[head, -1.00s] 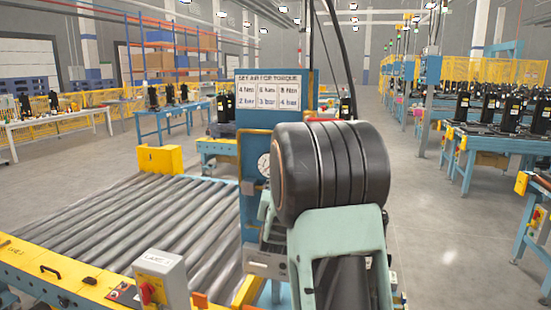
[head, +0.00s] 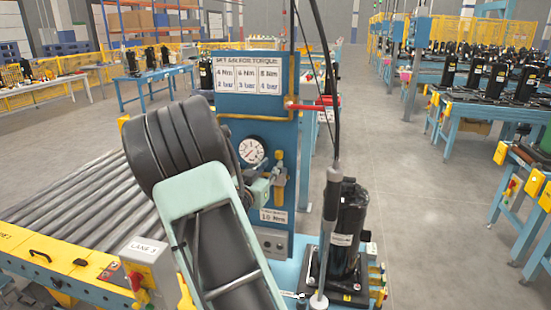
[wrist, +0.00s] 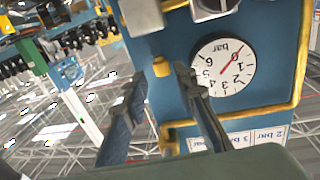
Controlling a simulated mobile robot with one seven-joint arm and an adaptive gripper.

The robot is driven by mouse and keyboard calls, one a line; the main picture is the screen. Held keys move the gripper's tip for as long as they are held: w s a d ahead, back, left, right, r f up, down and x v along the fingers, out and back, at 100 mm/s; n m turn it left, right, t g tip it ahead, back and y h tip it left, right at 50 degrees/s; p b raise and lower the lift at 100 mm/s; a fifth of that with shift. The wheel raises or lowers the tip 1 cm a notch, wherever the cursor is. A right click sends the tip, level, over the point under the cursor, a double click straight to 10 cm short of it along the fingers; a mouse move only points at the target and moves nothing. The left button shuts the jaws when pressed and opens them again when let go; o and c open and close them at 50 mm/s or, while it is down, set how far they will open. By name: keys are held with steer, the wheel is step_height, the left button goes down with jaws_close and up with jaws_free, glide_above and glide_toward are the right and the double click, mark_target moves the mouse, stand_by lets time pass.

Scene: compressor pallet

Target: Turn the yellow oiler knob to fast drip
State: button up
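The yellow oiler knob (wrist: 161,66) shows in the wrist view, which is upside down, against the blue panel (wrist: 157,35). In the head view the small yellow knob (head: 279,155) sits just right of the pressure gauge (head: 251,150). My gripper (wrist: 160,78) is open, with one finger on either side of the knob in the wrist picture. Whether the fingertips reach the knob or touch it cannot be told. In the head view my arm hides most of the gripper. The knob's setting marks cannot be read.
A red-handled valve (head: 325,104) on a yellow pipe projects right of the panel. A black compressor (head: 346,235) stands at the lower right, with a hanging tool (head: 333,190) beside it. The roller conveyor (head: 85,200) lies left. The floor at right is open.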

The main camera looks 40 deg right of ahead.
mark_target(278, 158)
steer(key=x, duration=0.5)
steer(key=shift+p, duration=0.3)
jaws_close()
